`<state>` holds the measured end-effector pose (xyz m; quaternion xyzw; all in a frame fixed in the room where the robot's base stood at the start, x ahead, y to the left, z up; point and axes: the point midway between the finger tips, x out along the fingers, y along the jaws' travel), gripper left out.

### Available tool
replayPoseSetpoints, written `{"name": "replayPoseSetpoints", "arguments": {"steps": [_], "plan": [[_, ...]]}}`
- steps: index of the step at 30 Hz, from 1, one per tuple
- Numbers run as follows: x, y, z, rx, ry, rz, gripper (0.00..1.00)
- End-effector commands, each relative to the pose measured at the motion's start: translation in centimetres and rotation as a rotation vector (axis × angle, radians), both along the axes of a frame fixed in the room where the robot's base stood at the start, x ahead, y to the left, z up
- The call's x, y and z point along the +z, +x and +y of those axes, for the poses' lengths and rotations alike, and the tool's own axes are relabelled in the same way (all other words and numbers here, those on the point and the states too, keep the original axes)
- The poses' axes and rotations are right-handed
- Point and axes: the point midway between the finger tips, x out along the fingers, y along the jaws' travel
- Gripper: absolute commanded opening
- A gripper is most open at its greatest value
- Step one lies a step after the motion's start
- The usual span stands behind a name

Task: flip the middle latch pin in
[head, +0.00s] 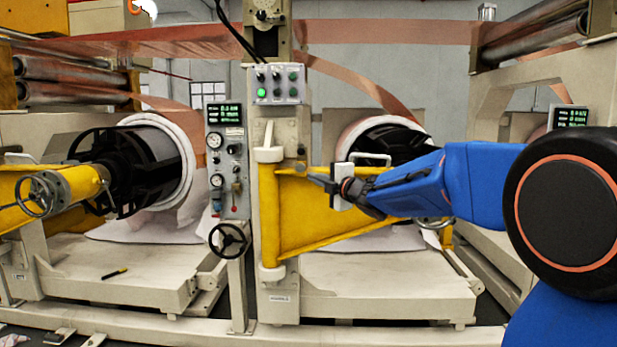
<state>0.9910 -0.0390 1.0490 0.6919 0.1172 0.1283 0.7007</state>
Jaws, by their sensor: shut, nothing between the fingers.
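My blue arm reaches in from the right of the head view. My gripper (318,180) is shut and empty, its fingertips pointing left in front of the upper part of the middle yellow swing arm (290,222). This yellow arm is hinged on the cream middle post (268,155). A small metal piece (298,165), possibly the middle latch pin, shows at the arm's top edge just left of and slightly above the fingertips. It is too small to tell its position, and I cannot tell whether the fingers touch it.
A gauge panel (228,160) and a black handwheel (230,240) stand left of the post. A button box (278,83) hangs above. Another yellow arm (70,190) with a handwheel is at left. Copper foil (390,33) spans overhead. A dark roll lies behind my arm.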

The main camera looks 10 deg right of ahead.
Motion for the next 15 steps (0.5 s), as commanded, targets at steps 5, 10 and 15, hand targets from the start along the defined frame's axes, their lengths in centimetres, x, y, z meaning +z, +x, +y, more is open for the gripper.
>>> {"name": "replayPoseSetpoints", "arguments": {"steps": [5,10,15], "plan": [[-0.05,-1.22,-0.48,0.000,0.001,0.000,0.00],[-0.02,-1.47,-0.53,0.000,0.001,0.000,0.00],[-0.03,-1.44,-0.52,0.000,0.001,0.000,0.00]]}}
